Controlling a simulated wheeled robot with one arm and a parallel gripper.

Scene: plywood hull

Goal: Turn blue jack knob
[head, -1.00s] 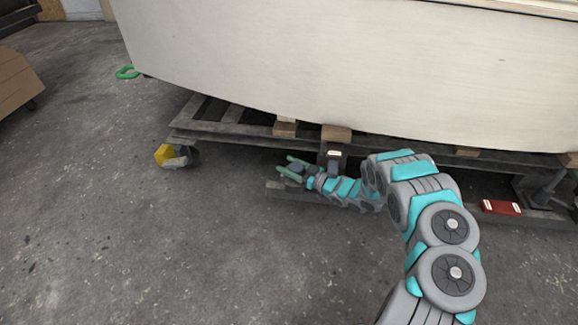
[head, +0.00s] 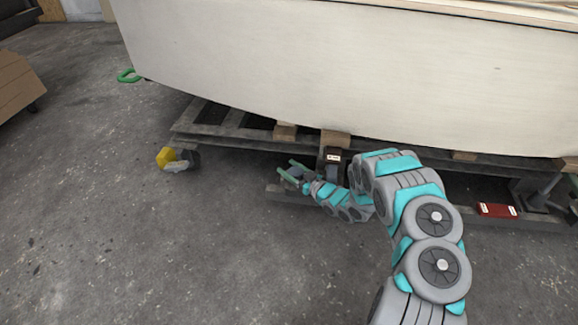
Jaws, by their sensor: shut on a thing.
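The jack (head: 331,168) is a dark block with a small white label, under a wooden pad below the pale hull. My gripper (head: 293,171) is low by the dolly's frame, just left of the jack. Its two green fingers point left and are closed around a small, dull blue-grey piece, which I take to be the jack knob (head: 296,173). The knob is mostly hidden by the fingers, and its turn angle cannot be made out.
The plywood hull (head: 330,75) overhangs the dark dolly frame (head: 225,138) close above my arm. A yellow caster piece (head: 166,157) stands to the left and a red box (head: 497,210) to the right. The floor in front is clear.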

